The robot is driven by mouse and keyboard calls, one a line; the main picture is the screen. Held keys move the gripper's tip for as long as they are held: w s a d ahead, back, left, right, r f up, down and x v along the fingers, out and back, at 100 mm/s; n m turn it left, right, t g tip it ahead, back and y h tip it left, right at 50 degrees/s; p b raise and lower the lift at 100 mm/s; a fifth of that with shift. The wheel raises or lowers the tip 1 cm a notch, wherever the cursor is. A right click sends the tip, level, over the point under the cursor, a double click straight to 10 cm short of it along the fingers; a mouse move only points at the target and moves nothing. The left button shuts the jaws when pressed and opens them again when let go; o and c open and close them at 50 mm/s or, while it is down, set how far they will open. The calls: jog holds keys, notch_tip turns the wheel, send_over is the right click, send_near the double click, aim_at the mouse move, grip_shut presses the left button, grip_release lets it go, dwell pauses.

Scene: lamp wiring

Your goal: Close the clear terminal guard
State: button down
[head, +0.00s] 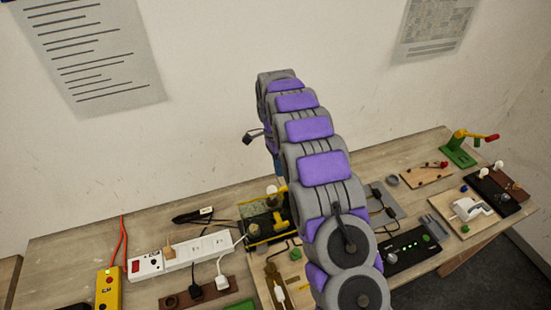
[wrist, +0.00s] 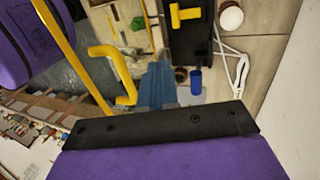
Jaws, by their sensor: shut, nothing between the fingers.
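The clear terminal guard shows in the wrist view as a see-through panel (wrist: 72,72) with a yellow edge and a bent yellow handle (wrist: 112,65). The panel appears raised and close to the camera. In the head view, a yellow-edged part of it (head: 258,214) shows at the black terminal base (head: 266,234), partly hidden by my arm. My gripper (wrist: 157,72) shows as blue-grey fingers, shut and empty, just right of the yellow handle. I cannot tell whether they touch. In the head view the fingers are mostly hidden behind my arm.
A white power strip (head: 195,250) and a yellow box (head: 109,287) lie to the left on the bench. The wall is close behind the bench.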

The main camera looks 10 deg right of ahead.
jog(key=s, duration=0.3)
jog(key=shift+s+f, duration=0.15)
jog(key=shift+s, duration=0.1)
jog(key=shift+d, duration=0.25)
